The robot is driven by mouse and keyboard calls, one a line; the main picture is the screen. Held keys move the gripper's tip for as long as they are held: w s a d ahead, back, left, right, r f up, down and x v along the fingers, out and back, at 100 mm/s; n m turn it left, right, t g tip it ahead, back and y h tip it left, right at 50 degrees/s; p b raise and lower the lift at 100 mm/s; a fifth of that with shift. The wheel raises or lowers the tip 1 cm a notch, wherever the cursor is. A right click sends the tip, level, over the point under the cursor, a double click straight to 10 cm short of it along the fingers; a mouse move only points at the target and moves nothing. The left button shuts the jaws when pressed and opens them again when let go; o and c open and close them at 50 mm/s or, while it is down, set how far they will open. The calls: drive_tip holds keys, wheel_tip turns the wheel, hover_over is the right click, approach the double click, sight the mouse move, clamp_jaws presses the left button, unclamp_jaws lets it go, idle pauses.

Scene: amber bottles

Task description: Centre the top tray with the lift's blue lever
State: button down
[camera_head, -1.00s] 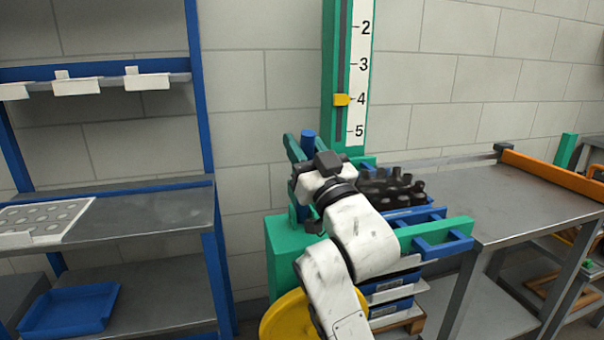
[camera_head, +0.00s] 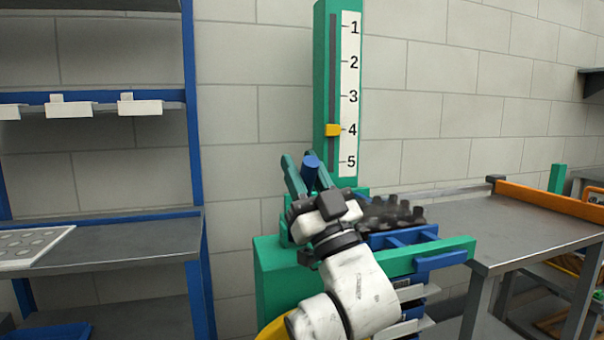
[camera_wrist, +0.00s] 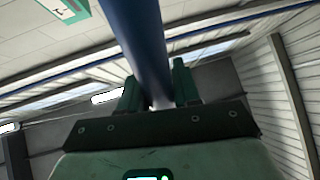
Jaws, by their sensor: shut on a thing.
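My gripper (camera_head: 304,170) is shut on the blue lever (camera_head: 311,162), with its green fingers on either side. In the wrist view the lever (camera_wrist: 138,45) runs up between the fingers (camera_wrist: 158,90). The lever's lower part is hidden by my gripper. The top tray (camera_head: 403,238) is blue and holds several dark bottles (camera_head: 388,212), a little blurred. It sits at the green lift (camera_head: 275,285), right of my gripper and partly behind my arm. The yellow pointer (camera_head: 333,130) stands at 4 on the lift's scale (camera_head: 349,95).
A green bar with a blue handle (camera_head: 440,262) crosses in front of the top tray, with more trays below. A grey table (camera_head: 500,225) with an orange rail (camera_head: 550,198) stands right. A blue-framed shelf (camera_head: 130,245) stands left, holding a white holed tray (camera_head: 30,245).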

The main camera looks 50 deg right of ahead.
drive_tip(key=c, duration=0.9)
unclamp_jaws()
drive_tip(key=b+v, duration=0.2)
drive_tip(key=v, duration=0.4)
drive_tip(key=shift+f+b, duration=0.25)
drive_tip(key=shift+b, duration=0.15)
drive_tip(key=shift+s+a+f, duration=0.2)
drive_tip(key=shift+s+f, duration=0.1)
drive_tip(key=shift+s, duration=0.2)
